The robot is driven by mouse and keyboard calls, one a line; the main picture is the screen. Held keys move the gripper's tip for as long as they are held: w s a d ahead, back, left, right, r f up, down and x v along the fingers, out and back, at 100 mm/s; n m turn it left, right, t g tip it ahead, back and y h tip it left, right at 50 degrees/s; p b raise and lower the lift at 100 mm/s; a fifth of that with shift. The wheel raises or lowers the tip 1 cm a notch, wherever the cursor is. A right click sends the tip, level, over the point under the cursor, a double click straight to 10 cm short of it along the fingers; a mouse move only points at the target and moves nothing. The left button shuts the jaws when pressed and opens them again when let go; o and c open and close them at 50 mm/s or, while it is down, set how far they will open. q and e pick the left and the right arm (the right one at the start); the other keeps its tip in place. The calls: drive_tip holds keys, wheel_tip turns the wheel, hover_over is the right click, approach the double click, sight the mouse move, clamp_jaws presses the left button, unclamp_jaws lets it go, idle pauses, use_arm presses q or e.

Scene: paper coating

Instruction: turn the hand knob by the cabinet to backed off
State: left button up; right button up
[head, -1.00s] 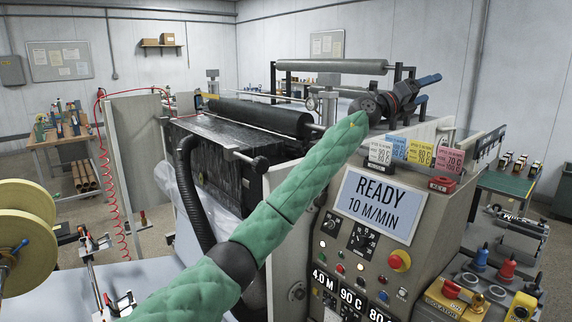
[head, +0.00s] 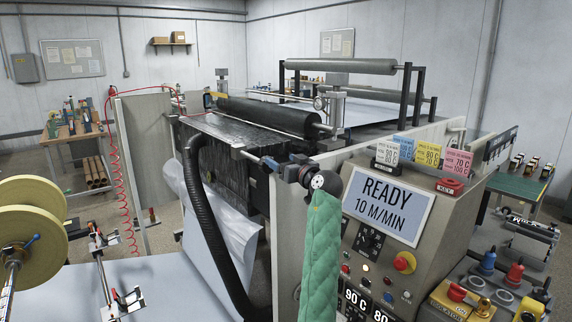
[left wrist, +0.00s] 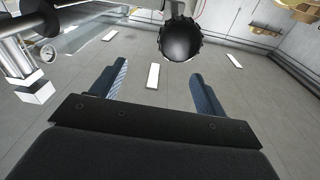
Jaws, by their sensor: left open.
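The hand knob (left wrist: 181,40) is black, round and ribbed at its rim. It shows in the left wrist view just beyond my fingertips, above and a little right of the middle of the gap. My left gripper (left wrist: 158,70) is open with its two blue fingers apart and nothing between them. In the head view the left gripper (head: 277,161) is at the end of the bar by the cabinet, and it hides most or all of the knob. The cabinet (head: 388,205) carries a READY 10 M/MIN sign. My right gripper is out of view.
A black hose (head: 205,215) hangs left of my forearm. The black roller (head: 270,116) lies behind the gripper. Coloured cards (head: 427,153) and a red button (head: 450,186) sit on the cabinet top. Yellow reels (head: 30,220) stand at the left.

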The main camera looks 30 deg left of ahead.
sight(264, 164)
use_arm(q)
drive_tip(key=shift+n+g, duration=0.4)
drive_tip(key=shift+g, duration=0.2)
drive_tip(key=a+p, duration=0.1)
drive_tip(key=a, duration=0.1)
drive_tip(key=a+f+p, duration=0.1)
drive_tip(key=a, duration=0.1)
drive_tip(key=w+a+f+p, duration=0.1)
drive_tip(key=a, duration=0.2)
drive_tip(key=shift+a+f, duration=0.1)
drive_tip(key=shift+f, duration=0.15)
drive_tip(key=shift+w+a+f+p, duration=0.1)
drive_tip(key=shift+w+a+p, duration=0.15)
drive_tip(key=shift+a+p, duration=0.25)
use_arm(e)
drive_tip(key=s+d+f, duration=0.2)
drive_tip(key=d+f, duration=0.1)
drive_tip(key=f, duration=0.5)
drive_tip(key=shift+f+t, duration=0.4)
use_arm(q)
drive_tip(key=c, duration=1)
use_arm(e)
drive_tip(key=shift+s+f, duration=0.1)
